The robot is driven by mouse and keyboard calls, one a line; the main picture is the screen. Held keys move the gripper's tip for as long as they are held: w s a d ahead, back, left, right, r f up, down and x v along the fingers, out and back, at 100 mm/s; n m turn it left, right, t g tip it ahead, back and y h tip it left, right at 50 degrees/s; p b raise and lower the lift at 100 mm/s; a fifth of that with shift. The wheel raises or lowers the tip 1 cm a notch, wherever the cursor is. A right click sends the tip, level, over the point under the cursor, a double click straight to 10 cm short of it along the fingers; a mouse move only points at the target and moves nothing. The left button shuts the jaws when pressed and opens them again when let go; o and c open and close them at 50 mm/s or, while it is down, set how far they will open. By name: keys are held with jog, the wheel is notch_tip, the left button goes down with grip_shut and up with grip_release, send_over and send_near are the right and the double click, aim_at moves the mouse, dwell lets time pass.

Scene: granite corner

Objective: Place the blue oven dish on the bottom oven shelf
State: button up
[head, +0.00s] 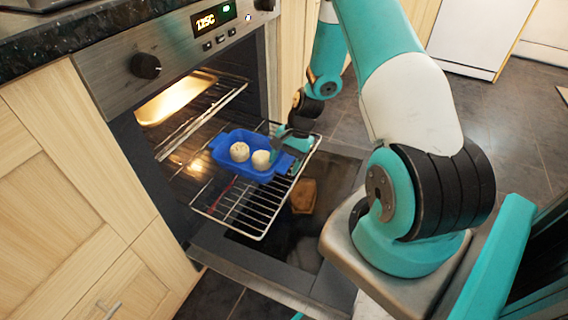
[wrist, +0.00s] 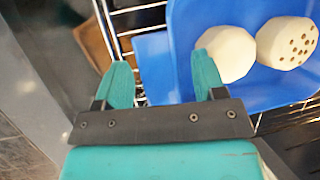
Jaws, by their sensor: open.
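The blue oven dish (head: 226,147) sits on the pulled-out wire shelf (head: 243,226) in front of the open oven (head: 180,150), level as far as I can tell. It holds two pale round pieces (head: 261,160), one with dark holes in its top. My gripper (head: 285,150) is at the dish's right end. In the wrist view my gripper (wrist: 162,62) is open, with its fingers apart on either side of the blue end tab of the dish (wrist: 152,62). I cannot tell whether the fingers touch it.
A lit tray (head: 175,100) is higher in the oven. The oven door (head: 262,272) is folded down, with a brown block (head: 303,196) below the shelf. A thin red item (head: 221,192) shows near the shelf's left side. Wooden cabinets (head: 75,165) stand at left.

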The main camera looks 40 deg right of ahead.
jog(key=p+v, duration=0.3)
jog(key=v, duration=0.8)
jog(key=w+a+r+n, duration=0.2)
jog(key=a+r+n, duration=0.2)
jog(key=a+r, duration=0.4)
jog(key=s+a+r+n, duration=0.3)
jog(key=a+r+n, duration=0.3)
jog(key=a+r, duration=0.4)
jog(key=s+a+r+n, duration=0.3)
jog(key=s+a+n, duration=0.2)
jog(key=s, duration=0.3)
jog(key=s+a+r+n, duration=0.4)
jog(key=s+a+n, duration=0.1)
jog(key=s+a, duration=0.2)
jog(key=shift+s+a+r+n+h, duration=0.15)
jog(key=shift+s+a+n+h, duration=0.2)
jog(key=shift+s, duration=0.25)
